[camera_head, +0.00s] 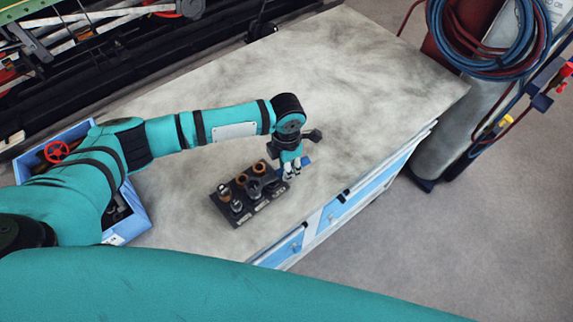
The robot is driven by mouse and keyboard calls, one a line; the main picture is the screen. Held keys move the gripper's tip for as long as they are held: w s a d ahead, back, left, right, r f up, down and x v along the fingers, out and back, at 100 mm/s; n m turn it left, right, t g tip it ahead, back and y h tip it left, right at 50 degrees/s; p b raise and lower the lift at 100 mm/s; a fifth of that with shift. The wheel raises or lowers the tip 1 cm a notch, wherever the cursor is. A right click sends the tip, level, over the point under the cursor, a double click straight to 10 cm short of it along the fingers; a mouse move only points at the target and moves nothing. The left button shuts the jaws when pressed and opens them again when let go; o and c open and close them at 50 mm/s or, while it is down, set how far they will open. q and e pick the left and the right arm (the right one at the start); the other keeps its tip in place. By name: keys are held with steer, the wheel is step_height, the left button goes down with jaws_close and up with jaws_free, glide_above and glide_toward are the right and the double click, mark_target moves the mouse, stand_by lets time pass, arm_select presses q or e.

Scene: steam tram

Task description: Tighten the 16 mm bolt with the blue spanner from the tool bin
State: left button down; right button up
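My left gripper (289,174) points down at the right end of a dark block (227,208) on the workbench. The block holds several bolts and ring-shaped pieces, dark, grey and orange-brown; I cannot read any sizes, so I cannot tell which is the 16 mm bolt. A small blue piece (306,161) shows right beside my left fingers; I cannot tell whether it is the blue spanner or whether the fingers hold it. The blue tool bin (136,223) stands at the bench's left, partly hidden by my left arm. My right gripper is out of view.
The bin holds a red handwheel (56,151) and dark items. The grey workbench (330,75) is bare behind and right of the block; blue drawers (330,214) line its front. A gas cylinder with hoses (490,40) stands right of the bench. Tram machinery (70,40) lies behind.

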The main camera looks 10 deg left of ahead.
arm_select(q)
steer(key=shift+r+p, duration=0.35)
steer(key=shift+r, duration=0.15)
steer(key=shift+r+p, duration=1.35)
steer(key=shift+r, duration=0.1)
steer(key=shift+f, duration=0.1)
steer(key=shift+f+b, duration=1.1)
steer(key=shift+f, duration=0.5)
steer(key=shift+f, duration=0.3)
steer(key=shift+f+b, duration=0.6)
steer(key=shift+f, duration=0.25)
steer(key=shift+w+a+n, duration=0.4)
steer(key=shift+n, duration=0.2)
stand_by(0.5)
